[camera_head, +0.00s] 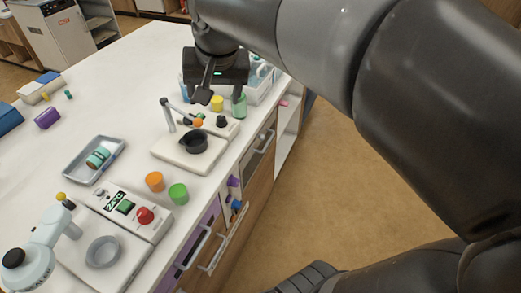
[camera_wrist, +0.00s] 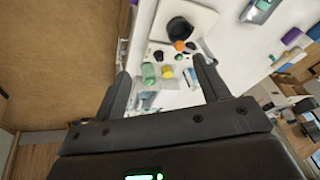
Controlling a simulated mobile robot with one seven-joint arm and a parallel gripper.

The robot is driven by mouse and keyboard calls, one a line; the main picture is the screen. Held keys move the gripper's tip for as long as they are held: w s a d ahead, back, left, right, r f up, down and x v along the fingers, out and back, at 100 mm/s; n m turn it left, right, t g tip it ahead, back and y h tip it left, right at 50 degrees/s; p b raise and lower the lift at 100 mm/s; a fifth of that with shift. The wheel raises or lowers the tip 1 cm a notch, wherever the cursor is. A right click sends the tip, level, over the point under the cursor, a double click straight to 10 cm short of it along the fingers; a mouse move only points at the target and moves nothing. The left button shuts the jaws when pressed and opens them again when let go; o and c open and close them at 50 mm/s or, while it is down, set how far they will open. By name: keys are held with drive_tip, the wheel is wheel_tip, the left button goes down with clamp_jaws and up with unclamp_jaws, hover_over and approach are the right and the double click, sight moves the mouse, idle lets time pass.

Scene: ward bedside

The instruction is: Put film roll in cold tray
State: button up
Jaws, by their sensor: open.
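My gripper (camera_head: 222,95) is open and empty above the table's right edge, fingers pointing down. A green cylinder (camera_head: 239,106) stands below its right finger; in the wrist view the green cylinder (camera_wrist: 148,70) lies between the fingers, apart from both. A yellow cylinder (camera_head: 217,103) is beside it. A blue-grey tray (camera_head: 74,168) at left holds a teal banded roll (camera_head: 97,157) on its side. A pale blue tray (camera_head: 262,95) with small items stands behind my gripper, partly hidden. I cannot tell for sure which cylinder is the film roll or which tray is the cold one.
A white hotplate-like device (camera_head: 175,155) with a black pot (camera_head: 194,141) stands in front of my gripper. A control box (camera_head: 125,207) is front left, a purple cylinder (camera_head: 47,117) far left. Table centre is clear.

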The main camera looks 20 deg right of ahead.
drive_tip(key=s+d+f+n, duration=0.1)
drive_tip(key=s+d+f, duration=0.1)
drive_tip(key=s+f, duration=0.2)
drive_tip(key=s+d+f+n+t, duration=0.1)
drive_tip(key=s+d+f, duration=0.2)
drive_tip(key=s, duration=0.6)
drive_tip(key=shift+s+d+f+h, duration=0.3)
drive_tip(key=shift+d+f+h, duration=0.1)
drive_tip(key=shift+f, duration=0.3)
